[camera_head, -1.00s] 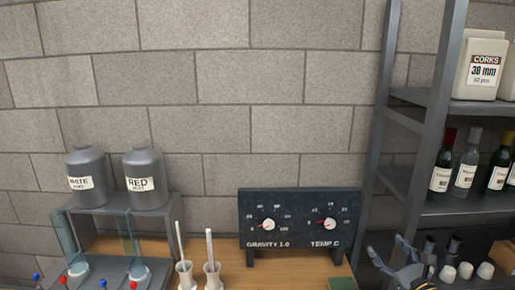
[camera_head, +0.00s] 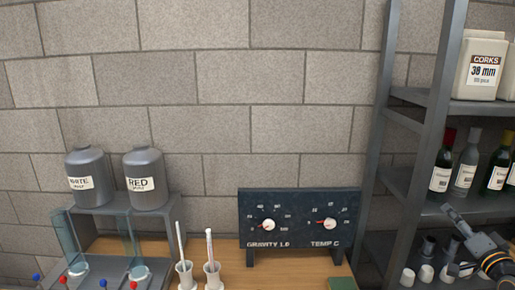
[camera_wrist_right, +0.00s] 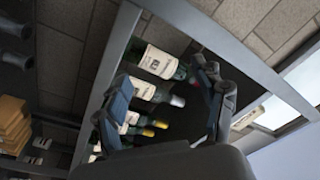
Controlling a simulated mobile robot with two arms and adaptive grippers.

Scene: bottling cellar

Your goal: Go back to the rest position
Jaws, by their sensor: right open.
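My right gripper (camera_head: 458,240) is in front of the metal shelf rack at the lower right of the head view, below the row of bottles. In the right wrist view its two fingers (camera_wrist_right: 160,85) are spread apart. Nothing is clearly held between them; several bottles (camera_wrist_right: 155,92) show in the gap, behind the fingers. My left gripper is not in the head view.
The metal rack (camera_head: 400,175) holds a corks box (camera_head: 482,66) and several bottles (camera_head: 465,168). A dial panel (camera_head: 298,222), two white cylinders with sticks (camera_head: 212,275) and a stand (camera_head: 160,212) with grey jugs (camera_head: 147,180) occupy the wooden bench.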

